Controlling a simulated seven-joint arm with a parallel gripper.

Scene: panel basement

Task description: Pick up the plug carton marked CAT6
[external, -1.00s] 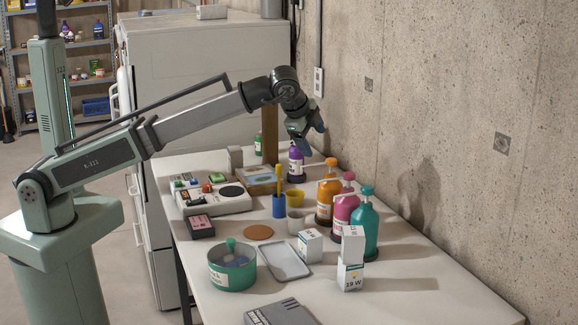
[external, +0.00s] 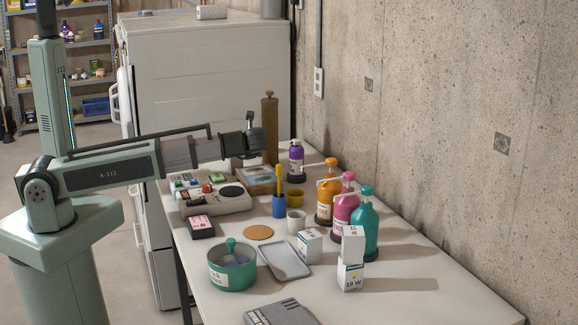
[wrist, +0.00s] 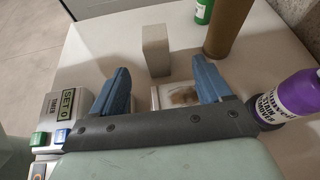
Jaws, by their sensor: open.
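I cannot read CAT6 on anything. A small white carton (external: 310,242) with dark print stands on the table, and a stack of two white cartons (external: 351,262) stands to its right, the lower one reading 19 W. A plain grey-beige block (wrist: 155,50) stands upright beyond my fingers in the wrist view, no marking legible. My gripper (wrist: 160,72) is open, its blue fingers wide apart with nothing held between them. In the external view my wrist is over the far left of the table and hides the fingers.
A purple bottle (wrist: 288,97) is close right of my gripper; a brown post (wrist: 228,28) stands behind. A panel with buttons (wrist: 60,108) is at left. Pump bottles (external: 328,195), a green pot (external: 232,270) and a grey tray (external: 284,262) occupy the table. The front right is clear.

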